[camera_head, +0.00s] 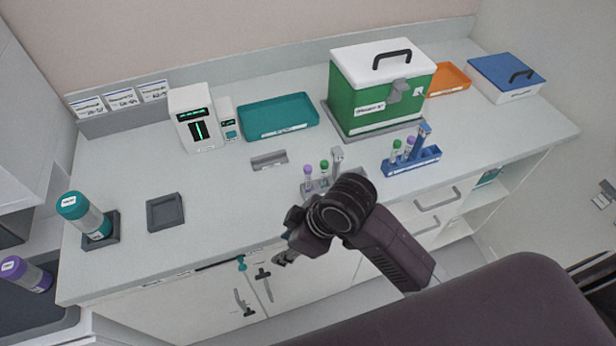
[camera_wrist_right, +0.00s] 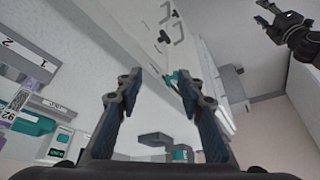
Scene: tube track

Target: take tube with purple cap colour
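One small purple-capped tube (camera_head: 308,172) stands in a grey rack (camera_head: 307,194) beside a green-capped tube (camera_head: 324,168); my right wrist partly hides this rack. Another purple-capped tube (camera_head: 409,143) stands in the blue rack (camera_head: 415,162) with a green-capped tube (camera_head: 396,147). My right gripper (camera_head: 285,258) is near the counter's front edge, nearer to me than both racks. In the right wrist view its fingers (camera_wrist_right: 165,85) are apart with nothing between them. A dark gripper-like part (camera_wrist_right: 292,32), possibly my left gripper, shows there; its fingers are unclear.
A green box with a white lid (camera_head: 380,85), a teal tray (camera_head: 278,118) and a white device (camera_head: 196,117) stand behind the racks. A teal-capped bottle (camera_head: 83,213) is left; a larger purple-capped bottle (camera_head: 24,273) is far left.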

